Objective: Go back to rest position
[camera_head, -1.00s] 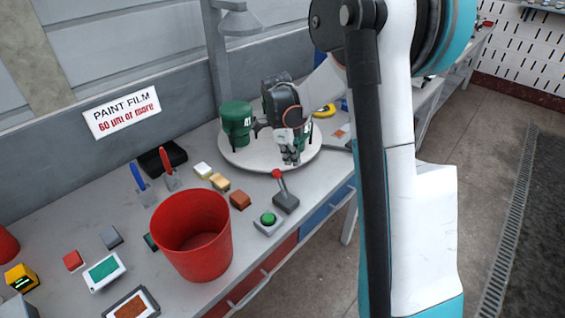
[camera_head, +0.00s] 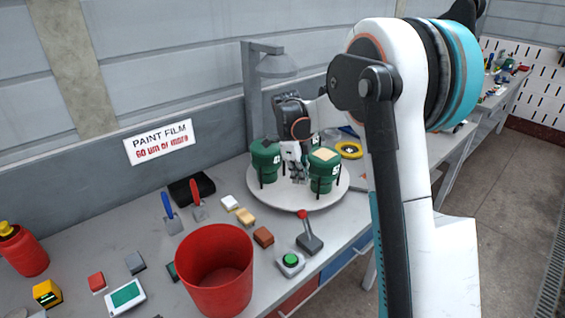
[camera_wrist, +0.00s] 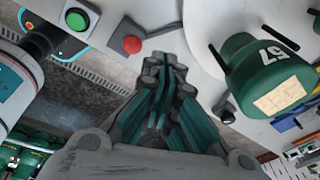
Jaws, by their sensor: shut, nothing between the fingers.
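My gripper (camera_head: 297,176) is over the round turntable (camera_head: 283,202), between two green cylinders, with its fingers shut and nothing between them. One green cylinder (camera_head: 265,160) stands to its left on the turntable. Another green cylinder (camera_head: 322,172) with a tan label on top stands to its right. Part of another dark green thing behind the gripper is mostly hidden.
In front of the turntable are a red-knobbed lever (camera_head: 309,240), a green button box (camera_head: 291,262) and a red bucket (camera_head: 214,265). A grey lamp post (camera_head: 252,85) stands behind. Small blocks and tools lie on the bench to the left. The floor at right is clear.

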